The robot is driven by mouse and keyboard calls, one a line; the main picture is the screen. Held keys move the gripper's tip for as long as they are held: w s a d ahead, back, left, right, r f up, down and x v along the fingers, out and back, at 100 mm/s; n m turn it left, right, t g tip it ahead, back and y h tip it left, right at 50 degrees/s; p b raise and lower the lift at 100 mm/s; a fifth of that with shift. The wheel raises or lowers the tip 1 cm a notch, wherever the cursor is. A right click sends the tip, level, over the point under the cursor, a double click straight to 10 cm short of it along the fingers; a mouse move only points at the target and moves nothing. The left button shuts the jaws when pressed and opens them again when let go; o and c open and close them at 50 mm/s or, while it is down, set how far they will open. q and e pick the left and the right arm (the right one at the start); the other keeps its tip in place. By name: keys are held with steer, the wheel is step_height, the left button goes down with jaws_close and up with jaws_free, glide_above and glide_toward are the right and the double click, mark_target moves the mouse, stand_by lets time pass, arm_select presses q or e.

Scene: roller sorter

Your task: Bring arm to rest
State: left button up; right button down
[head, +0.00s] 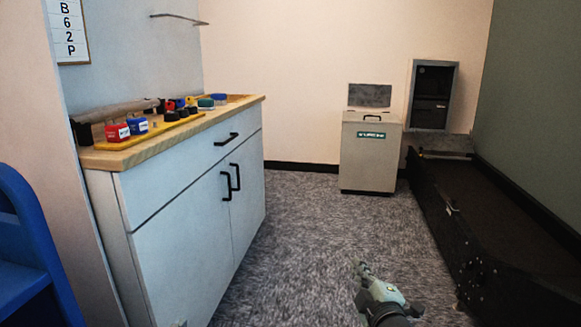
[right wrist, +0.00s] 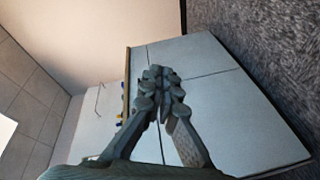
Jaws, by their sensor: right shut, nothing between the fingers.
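My right gripper (head: 360,265) is low at the bottom of the head view, over the grey carpet, with its fingers together and nothing between them. In the right wrist view the same gripper (right wrist: 160,72) shows its fingertips meeting, with the cabinet behind them. It is apart from the cabinet and touches nothing that I can see. My left gripper does not show in the head view.
A white cabinet (head: 190,215) with a wooden top stands at left, bearing red and blue blocks and other small items. A grey bin (head: 370,155) stands at the back. A long black trough (head: 480,230) runs along the right. Carpet (head: 300,220) between them is clear.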

steer(key=s+d+f+m+g+h+p, duration=0.25)
steer(key=s+d+f+m+g, duration=0.3)
steer(key=s+f, duration=0.35)
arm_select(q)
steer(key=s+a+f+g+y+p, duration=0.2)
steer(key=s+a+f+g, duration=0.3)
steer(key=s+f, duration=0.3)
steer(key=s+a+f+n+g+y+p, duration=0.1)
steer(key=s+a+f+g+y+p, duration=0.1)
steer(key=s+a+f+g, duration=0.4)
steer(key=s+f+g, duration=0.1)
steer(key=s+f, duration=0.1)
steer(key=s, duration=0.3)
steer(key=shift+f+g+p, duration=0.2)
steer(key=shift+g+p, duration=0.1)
arm_select(e)
steer(key=s+d+f+m+g, duration=0.1)
steer(key=s+f+m+g, duration=0.1)
steer(key=s, duration=0.7)
steer(key=s+d+f+m+g, duration=0.2)
steer(key=s+f+m+g, duration=0.1)
steer(key=s, duration=0.6)
steer(key=s+d+f+m+g, duration=0.2)
steer(key=s+f+g, duration=0.1)
steer(key=s, duration=0.6)
steer(key=shift+d+f+h, duration=0.25)
steer(key=shift+f+h, duration=0.1)
steer(key=shift+f, duration=0.25)
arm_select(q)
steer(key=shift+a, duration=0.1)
